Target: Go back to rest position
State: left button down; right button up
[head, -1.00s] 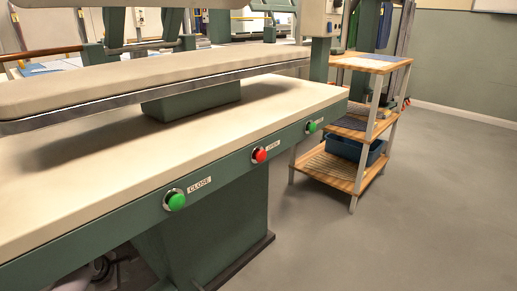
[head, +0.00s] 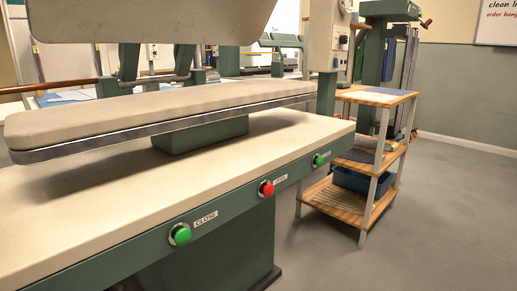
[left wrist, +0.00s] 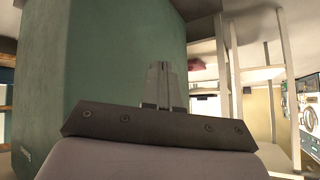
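My left gripper (left wrist: 164,86) shows in the left wrist view. Its two grey fingers stand close together beyond the dark bracket, with nothing visible between them, so it looks shut and empty. A large green panel (left wrist: 115,60) fills the left of that view; how far the fingers are from it is unclear. Neither gripper shows in the head view, and my right gripper is in no view.
A pressing machine with a cream table (head: 120,190) and padded board (head: 160,108) fills the left and middle. Its front has green (head: 180,234) and red (head: 266,188) buttons. A wooden-shelved cart (head: 375,96) stands right of it. Grey floor (head: 440,220) is clear at the right.

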pick_arm(q)
jog(key=s+d+r+m+t+h, duration=0.1)
jog(key=s+d+m+h, duration=0.15)
jog(key=s+d, duration=0.9)
jog(key=s+d+r+m+t+h, duration=0.15)
jog(key=s+d+h, duration=0.4)
jog(key=d, duration=1.05)
jog(key=s+d+r+p, duration=0.1)
jog(key=s+d+r, duration=0.4)
jog(key=s+r, duration=0.5)
jog(key=s+a+r+y+p, duration=0.1)
jog(key=a+r+p, duration=0.3)
jog(key=p, duration=0.9)
jog(key=s+a+r+y+p, duration=0.1)
jog(key=s+a+r+p, duration=0.2)
jog(key=r+p, duration=0.6)
jog(key=p, duration=0.5)
jog(key=shift+a+r+g+y, duration=0.35)
jog(key=shift+y, duration=0.05)
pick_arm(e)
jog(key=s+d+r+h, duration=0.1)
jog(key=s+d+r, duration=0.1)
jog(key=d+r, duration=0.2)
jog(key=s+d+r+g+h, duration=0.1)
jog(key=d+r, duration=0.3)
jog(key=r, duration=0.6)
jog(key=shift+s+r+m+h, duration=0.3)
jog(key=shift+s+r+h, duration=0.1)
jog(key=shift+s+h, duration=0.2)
